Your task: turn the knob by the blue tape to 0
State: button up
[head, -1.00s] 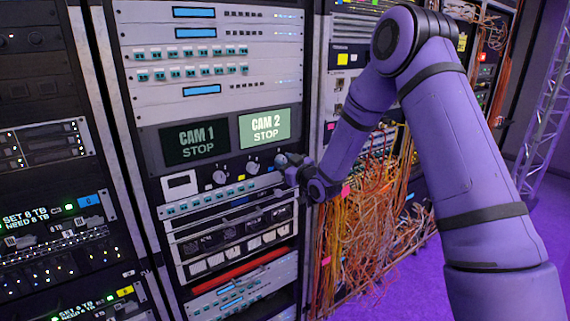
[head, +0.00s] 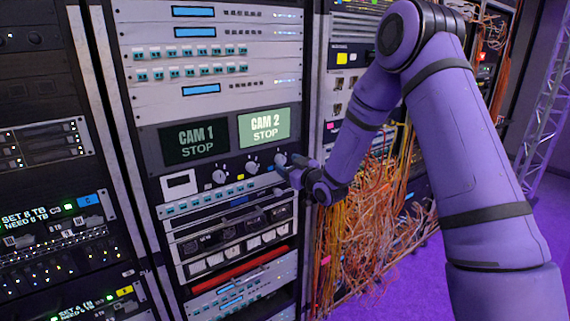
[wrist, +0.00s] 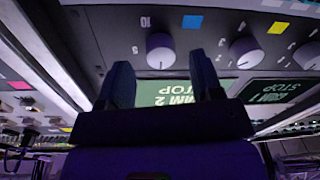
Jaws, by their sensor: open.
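The knob by the blue tape is a pale round knob (wrist: 160,50) on a dark panel in the wrist view, which shows the panel upside down. The blue tape (wrist: 192,21) sits beside it, up and to the right in that view. A printed 10 is near the knob; I cannot make out where the knob points. In the head view this knob (head: 281,160) is the rightmost of the row. My gripper (wrist: 161,68) is open and empty, its two dark fingers spread below the knob in the wrist view. The gripper (head: 291,167) is close to the panel's right end.
A second knob (wrist: 246,52) has yellow tape (wrist: 278,28) near it, and another knob (wrist: 307,53) is farther right. The CAM 2 STOP screen (head: 264,127) is above the row in the head view. Orange cables (head: 360,230) hang at the right.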

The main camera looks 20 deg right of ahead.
jog(key=v, duration=0.8)
jog(key=shift+s, duration=0.25)
jog(key=shift+d, duration=0.1)
jog(key=s+d+r+m+g+h, duration=0.3)
jog(key=s+r+g+h, duration=0.3)
jog(key=s+r, duration=0.65)
jog(key=s+r+m+g, duration=0.2)
jog(key=s+r+g, duration=0.1)
jog(key=s, duration=1)
jog(key=s+r+m+g, duration=0.2)
jog(key=s+r, duration=0.1)
jog(key=s, duration=1)
jog(key=shift+a+r+g+h, duration=0.2)
jog(key=shift+r+g+h, duration=0.05)
jog(key=shift+g+h, duration=0.15)
